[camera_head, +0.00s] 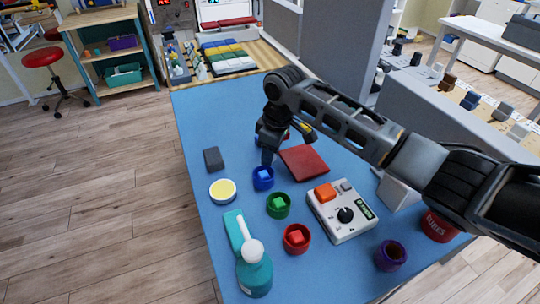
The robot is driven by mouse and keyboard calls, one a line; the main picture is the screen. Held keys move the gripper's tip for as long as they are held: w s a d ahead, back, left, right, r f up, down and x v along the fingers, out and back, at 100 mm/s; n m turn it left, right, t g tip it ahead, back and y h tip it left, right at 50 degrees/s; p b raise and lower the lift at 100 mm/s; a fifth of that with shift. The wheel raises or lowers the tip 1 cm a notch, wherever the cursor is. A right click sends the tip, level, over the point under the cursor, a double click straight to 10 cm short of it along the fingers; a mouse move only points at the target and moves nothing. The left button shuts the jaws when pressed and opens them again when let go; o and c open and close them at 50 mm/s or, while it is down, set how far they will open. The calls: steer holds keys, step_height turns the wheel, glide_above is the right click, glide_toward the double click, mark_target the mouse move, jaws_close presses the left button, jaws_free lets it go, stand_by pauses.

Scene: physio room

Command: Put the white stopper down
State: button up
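My gripper (267,155) points down over the blue table (190,120), near its middle, just left of a dark red flat pad (304,161) and behind a blue cup (263,178). Its fingers are dark and small in the view, so I cannot tell whether they are open or shut, or whether they hold anything. I cannot make out a separate white stopper; my gripper and arm hide part of the table. A teal bottle (255,277) with a rounded white top stands at the near edge.
A green cup (278,206), red cup (296,240) and purple cup (390,256) stand nearby. A round yellow-topped tub (222,190) and grey block (213,159) are at left. The far-left tabletop is clear.

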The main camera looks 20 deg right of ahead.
steer(key=shift+f, duration=0.4)
jaws_close()
steer(key=shift+r, duration=0.15)
